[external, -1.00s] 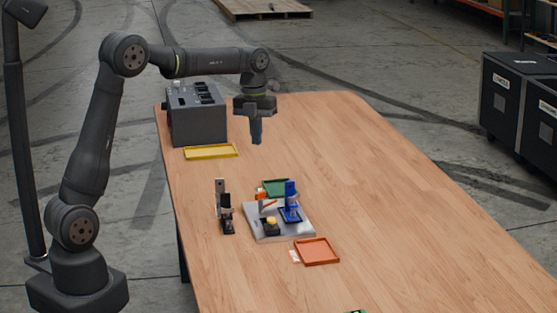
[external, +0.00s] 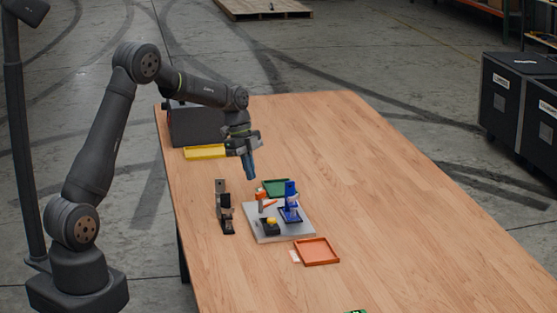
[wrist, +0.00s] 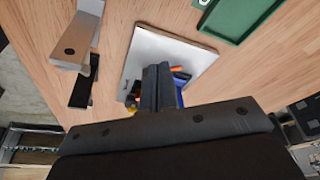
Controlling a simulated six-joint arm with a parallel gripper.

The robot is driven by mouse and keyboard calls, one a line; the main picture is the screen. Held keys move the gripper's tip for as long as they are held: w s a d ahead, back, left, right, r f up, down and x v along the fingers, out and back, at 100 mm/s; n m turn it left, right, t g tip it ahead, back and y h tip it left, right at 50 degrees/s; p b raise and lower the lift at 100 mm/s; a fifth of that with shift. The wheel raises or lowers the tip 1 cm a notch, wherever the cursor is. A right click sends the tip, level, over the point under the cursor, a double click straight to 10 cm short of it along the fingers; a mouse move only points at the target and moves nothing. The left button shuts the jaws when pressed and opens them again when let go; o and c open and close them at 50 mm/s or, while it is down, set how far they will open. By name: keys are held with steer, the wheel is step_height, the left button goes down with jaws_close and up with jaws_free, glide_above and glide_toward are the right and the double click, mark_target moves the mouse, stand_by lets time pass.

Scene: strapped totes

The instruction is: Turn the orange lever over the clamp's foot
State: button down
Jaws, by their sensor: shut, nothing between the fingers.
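The orange lever (external: 267,205) is on the clamp fixture, above the grey base plate (external: 270,236). A second small orange piece (external: 261,193) shows just behind it. A blue upright part (external: 290,190) stands on the plate's right side, and a black and yellow block (external: 271,225) is at its front. The clamp's foot is too small to tell. My gripper (external: 251,177) is shut and empty, tilted, in the air above and behind the plate. In the wrist view the shut fingers (wrist: 158,85) hide much of the plate (wrist: 150,45); only a bit of orange shows beside them.
A black and metal stand (external: 224,207) is left of the plate. A green tray (external: 276,184) lies behind it, an orange tray (external: 317,252) to its front right. A yellow tray (external: 204,152) and a grey box (external: 194,124) are farther back. The table's right side is clear.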

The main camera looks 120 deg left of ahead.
mark_target(264, 192)
steer(key=x, duration=0.4)
steer(key=w, duration=0.1)
steer(key=w+f, duration=0.1)
steer(key=w, duration=0.1)
steer(key=shift+d+f, duration=0.2)
steer(key=shift+d, duration=0.05)
steer(key=shift+w+d+f, duration=0.1)
steer(key=shift+w+f, duration=0.05)
steer(key=shift+w, duration=0.4)
steer(key=shift+w+m, duration=0.15)
steer(key=shift+m, duration=0.55)
